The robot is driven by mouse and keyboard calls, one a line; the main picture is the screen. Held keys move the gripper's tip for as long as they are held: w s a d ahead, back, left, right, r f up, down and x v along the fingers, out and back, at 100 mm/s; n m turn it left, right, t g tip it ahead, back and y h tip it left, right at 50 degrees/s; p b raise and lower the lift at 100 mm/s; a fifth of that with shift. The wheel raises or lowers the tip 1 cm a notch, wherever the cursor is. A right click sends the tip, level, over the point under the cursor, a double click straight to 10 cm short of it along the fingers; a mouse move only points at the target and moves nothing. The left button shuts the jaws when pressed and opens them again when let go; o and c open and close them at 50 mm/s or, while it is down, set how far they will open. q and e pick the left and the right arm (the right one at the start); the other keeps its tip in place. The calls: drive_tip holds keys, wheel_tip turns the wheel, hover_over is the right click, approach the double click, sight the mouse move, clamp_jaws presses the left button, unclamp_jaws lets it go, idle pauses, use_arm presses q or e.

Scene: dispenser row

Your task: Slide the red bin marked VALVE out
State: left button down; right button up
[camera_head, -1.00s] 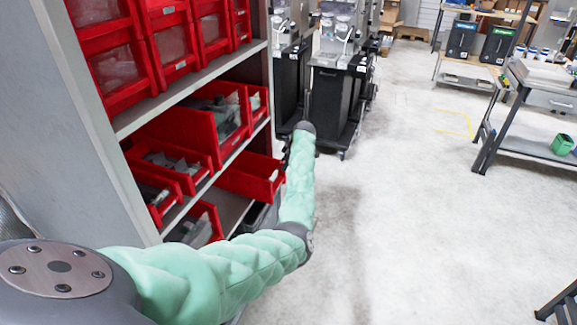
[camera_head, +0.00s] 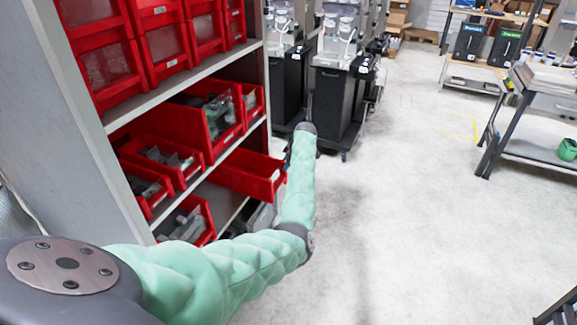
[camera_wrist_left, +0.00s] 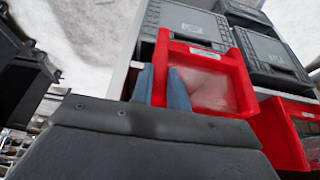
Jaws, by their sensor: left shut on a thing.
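A red bin (camera_head: 248,172) juts out of the lower shelf in the head view, its front end past the shelf edge. In the wrist view, a red bin (camera_wrist_left: 245,85) with a pale label and a clear front panel lies right at the fingers. The marking on it is too small to read. My left gripper (camera_wrist_left: 163,78) is shut on the rim of this bin, its two blue fingers at the wall. In the head view the left gripper (camera_head: 286,162) is mostly hidden behind my green-sleeved arm. My right gripper is out of view.
Several other red bins, such as one on the middle shelf (camera_head: 205,125), fill the grey rack (camera_head: 70,110). Grey lidded crates (camera_wrist_left: 190,20) lie near the held bin. Black carts (camera_head: 335,100) stand beyond the rack. The pale floor (camera_head: 420,200) to the right is clear.

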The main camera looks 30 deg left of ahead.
use_arm(q)
drive_tip(key=c, duration=1.5)
unclamp_jaws()
drive_tip(key=shift+c, duration=0.2)
drive_tip(key=shift+o, duration=1.3)
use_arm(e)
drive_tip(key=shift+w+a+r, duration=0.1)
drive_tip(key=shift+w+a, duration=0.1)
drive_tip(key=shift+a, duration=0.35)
use_arm(q)
drive_tip(key=shift+r, duration=0.1)
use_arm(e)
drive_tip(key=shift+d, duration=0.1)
use_arm(q)
drive_tip(key=b+v, duration=0.3)
drive_tip(key=v, duration=0.4)
drive_tip(key=shift+r, duration=0.3)
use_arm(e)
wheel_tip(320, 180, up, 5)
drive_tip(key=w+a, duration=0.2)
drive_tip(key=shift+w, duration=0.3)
use_arm(q)
drive_tip(key=shift+d, duration=0.15)
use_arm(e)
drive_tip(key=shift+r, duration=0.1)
